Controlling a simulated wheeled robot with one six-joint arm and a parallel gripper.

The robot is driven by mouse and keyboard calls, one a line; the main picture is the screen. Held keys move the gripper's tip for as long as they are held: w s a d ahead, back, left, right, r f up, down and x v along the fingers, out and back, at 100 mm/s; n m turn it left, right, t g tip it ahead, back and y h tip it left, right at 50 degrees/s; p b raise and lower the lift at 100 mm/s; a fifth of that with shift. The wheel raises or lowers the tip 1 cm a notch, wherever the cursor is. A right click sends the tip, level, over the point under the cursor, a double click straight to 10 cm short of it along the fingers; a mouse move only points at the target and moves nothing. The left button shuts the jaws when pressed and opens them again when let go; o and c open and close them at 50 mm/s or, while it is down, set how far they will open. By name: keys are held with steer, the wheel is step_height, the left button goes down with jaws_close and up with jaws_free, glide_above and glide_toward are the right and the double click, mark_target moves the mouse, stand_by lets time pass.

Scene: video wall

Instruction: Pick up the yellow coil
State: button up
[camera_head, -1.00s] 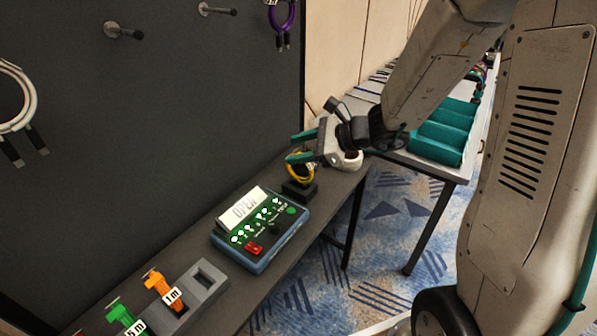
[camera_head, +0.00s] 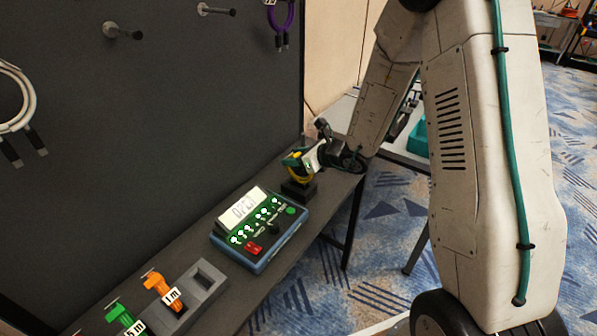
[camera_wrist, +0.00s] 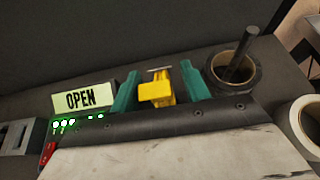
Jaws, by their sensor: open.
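The yellow coil (camera_head: 298,180) shows in the head view at the black block (camera_head: 299,191) on the grey bench, partly hidden by my gripper (camera_head: 297,162). In the wrist view a yellow piece of it (camera_wrist: 156,93) with a pale crossbar on top stands between the two green fingers of my gripper (camera_wrist: 160,85). The fingers are open, one on each side of the yellow piece, with a gap visible on both sides. The lower part of the coil is hidden in the wrist view by my gripper's body.
A green tester box (camera_head: 261,229) with an OPEN display stands beside the block. Orange (camera_head: 163,289) and green (camera_head: 124,318) labelled pieces sit at the bench's near end. Black (camera_wrist: 236,72) and white (camera_wrist: 306,127) rolls lie right of the fingers. A dark pegboard (camera_head: 180,110) rises behind.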

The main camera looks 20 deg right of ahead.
steer(key=shift+w+a+f, duration=0.1)
steer(key=shift+w+a, duration=0.05)
steer(key=shift+w, duration=0.05)
steer(key=c, duration=1)
jaws_close()
